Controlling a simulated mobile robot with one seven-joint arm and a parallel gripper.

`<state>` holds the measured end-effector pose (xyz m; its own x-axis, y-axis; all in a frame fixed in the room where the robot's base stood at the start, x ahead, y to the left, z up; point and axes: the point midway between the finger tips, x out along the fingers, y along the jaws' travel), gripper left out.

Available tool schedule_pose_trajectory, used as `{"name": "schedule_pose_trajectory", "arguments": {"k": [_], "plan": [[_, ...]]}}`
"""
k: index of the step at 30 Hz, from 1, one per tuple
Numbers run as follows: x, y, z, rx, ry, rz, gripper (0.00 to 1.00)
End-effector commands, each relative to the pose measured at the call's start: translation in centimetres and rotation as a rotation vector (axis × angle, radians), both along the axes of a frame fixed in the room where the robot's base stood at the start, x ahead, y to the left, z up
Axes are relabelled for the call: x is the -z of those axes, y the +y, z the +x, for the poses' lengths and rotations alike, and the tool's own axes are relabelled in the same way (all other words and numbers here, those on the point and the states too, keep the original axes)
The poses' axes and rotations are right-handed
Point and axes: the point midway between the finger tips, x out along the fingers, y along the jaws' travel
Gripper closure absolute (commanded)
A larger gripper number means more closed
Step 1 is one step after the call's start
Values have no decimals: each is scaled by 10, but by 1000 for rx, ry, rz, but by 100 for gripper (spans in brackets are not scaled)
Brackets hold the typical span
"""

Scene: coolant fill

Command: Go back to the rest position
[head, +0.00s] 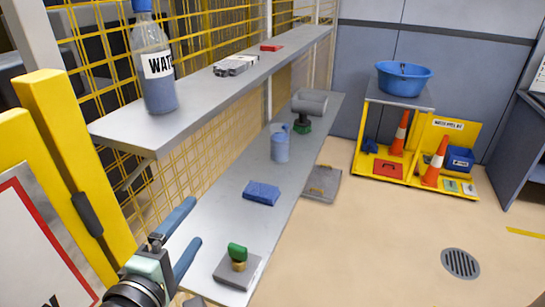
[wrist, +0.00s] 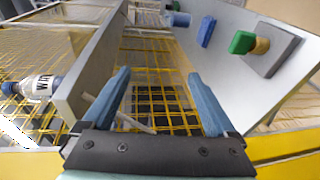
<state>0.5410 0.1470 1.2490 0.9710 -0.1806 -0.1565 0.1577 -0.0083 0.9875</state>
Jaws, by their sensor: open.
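My gripper (head: 186,238) is at the lower left of the head view, at the near end of the shelves. Its two blue fingers are spread apart with nothing between them. In the wrist view my gripper (wrist: 160,92) also shows open and empty, with yellow mesh beyond the fingers. It is apart from the bottle and the shelf items.
A water bottle (head: 156,65) stands on the upper shelf (head: 200,105). A yellow post (head: 75,160) stands close left.

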Motion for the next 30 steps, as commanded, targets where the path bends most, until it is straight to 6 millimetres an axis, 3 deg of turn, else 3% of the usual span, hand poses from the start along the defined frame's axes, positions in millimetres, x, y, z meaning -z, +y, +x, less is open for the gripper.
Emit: {"name": "schedule_pose_trajectory", "arguments": {"k": [1, 3, 7, 12, 15, 18, 21, 30], "plan": [[-40, -15, 13, -2, -90, 177, 8], [-91, -32, 22, -32, -210, 415, 8], [-184, -67, 17, -130, -433, 794, 8], [-292, -111, -24, -336, -694, 1178, 8], [-337, -129, -56, -469, -800, 1328, 8], [-366, -140, -82, -577, -864, 1422, 8], [-380, -145, -97, -642, -894, 1474, 8], [-384, -147, -102, -660, -902, 1486, 8]]}}
